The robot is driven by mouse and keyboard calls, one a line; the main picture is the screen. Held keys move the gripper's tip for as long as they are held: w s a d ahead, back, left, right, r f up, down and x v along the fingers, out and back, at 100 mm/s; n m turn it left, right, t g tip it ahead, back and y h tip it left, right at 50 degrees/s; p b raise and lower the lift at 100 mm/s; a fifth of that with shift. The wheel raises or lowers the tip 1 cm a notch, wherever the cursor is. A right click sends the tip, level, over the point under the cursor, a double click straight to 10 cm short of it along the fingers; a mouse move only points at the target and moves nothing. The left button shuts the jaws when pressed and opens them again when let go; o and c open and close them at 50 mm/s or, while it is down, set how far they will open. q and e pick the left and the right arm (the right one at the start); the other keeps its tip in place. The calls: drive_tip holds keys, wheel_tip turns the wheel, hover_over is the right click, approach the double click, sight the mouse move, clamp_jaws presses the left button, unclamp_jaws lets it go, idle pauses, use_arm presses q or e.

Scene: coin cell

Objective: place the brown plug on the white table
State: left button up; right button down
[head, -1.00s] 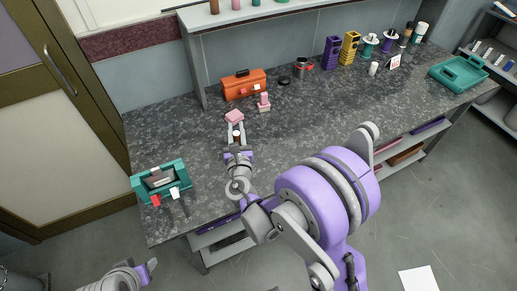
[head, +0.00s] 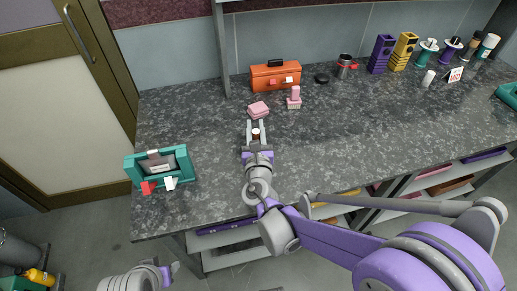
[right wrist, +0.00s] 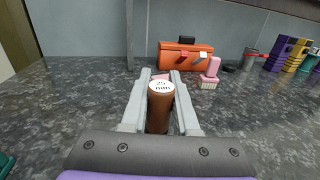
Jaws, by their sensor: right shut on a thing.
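The brown plug (right wrist: 158,112) is an upright brown cylinder with a white top marked "25 mm". My right gripper (right wrist: 160,88) is shut on it, with one grey finger on each side. In the head view the right gripper (head: 256,131) holds the plug (head: 256,135) over the near middle of a dark grey speckled counter (head: 330,150). I cannot tell whether the plug's bottom touches the counter. No white table shows. My left gripper (head: 166,274) is at the bottom left, off the counter's front; its jaw opening is unclear.
A pink sponge-like block (head: 258,109) lies just beyond the right gripper, with a pink brush (head: 294,98) to its right. An orange toolbox (head: 275,76) stands behind. A teal box (head: 160,165) sits on the left. Bare counter lies between the teal box and the gripper.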

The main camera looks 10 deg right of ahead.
drive_tip(key=shift+f+b, duration=0.7)
drive_tip(key=shift+f, duration=2.2)
drive_tip(key=shift+f, duration=0.15)
drive_tip(key=c, duration=0.7)
unclamp_jaws()
